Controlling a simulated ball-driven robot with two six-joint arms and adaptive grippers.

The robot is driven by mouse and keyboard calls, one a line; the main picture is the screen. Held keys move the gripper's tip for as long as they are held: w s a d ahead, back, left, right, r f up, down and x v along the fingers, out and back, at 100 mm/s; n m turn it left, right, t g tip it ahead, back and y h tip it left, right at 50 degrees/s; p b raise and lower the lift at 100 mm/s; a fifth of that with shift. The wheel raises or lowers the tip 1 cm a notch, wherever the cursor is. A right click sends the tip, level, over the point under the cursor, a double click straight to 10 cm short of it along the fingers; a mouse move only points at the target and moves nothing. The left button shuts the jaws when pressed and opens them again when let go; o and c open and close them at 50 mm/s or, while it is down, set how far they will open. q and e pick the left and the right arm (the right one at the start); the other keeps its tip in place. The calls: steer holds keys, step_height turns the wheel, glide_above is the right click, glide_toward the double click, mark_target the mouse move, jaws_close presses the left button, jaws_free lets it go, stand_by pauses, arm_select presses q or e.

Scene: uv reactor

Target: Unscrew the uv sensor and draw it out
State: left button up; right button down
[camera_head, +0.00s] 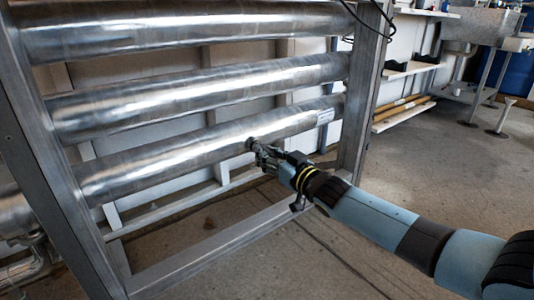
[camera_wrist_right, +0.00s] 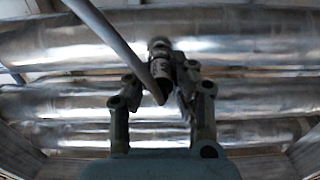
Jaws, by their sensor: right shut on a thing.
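The uv sensor (camera_wrist_right: 160,48) is a small dark and metallic cylinder standing out from a steel tube. In the head view, its small dark end (camera_head: 251,144) shows at the lowest of the big tubes (camera_head: 170,165). My right gripper (camera_head: 262,152) reaches it from the right and is shut on the sensor. In the right wrist view my gripper's fingers (camera_wrist_right: 160,85) stand on both sides of the sensor body. The fingers and a grey cable-like strand (camera_wrist_right: 118,45) hide part of it. I cannot tell how far the thread is engaged. My left gripper is not in view.
A grey metal frame (camera_head: 62,165) holds several shiny tubes. Its right post (camera_head: 362,85) and lower rail (camera_head: 215,250) stand close to my right arm. Open concrete floor (camera_head: 440,150) lies to the right.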

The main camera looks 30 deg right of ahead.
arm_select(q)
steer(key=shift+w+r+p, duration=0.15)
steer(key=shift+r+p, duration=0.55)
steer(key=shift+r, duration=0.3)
arm_select(e)
steer(key=shift+s+d+r, duration=0.1)
steer(key=shift+s+d, duration=0.05)
steer(key=shift+s, duration=1.05)
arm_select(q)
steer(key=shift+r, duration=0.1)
arm_select(e)
steer(key=shift+s, duration=0.15)
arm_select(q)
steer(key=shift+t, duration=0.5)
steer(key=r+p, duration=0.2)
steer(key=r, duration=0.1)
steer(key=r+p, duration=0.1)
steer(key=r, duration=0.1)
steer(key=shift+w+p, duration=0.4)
arm_select(e)
steer(key=s, duration=0.7)
steer(key=shift+d, duration=0.25)
steer(key=shift+w, duration=0.1)
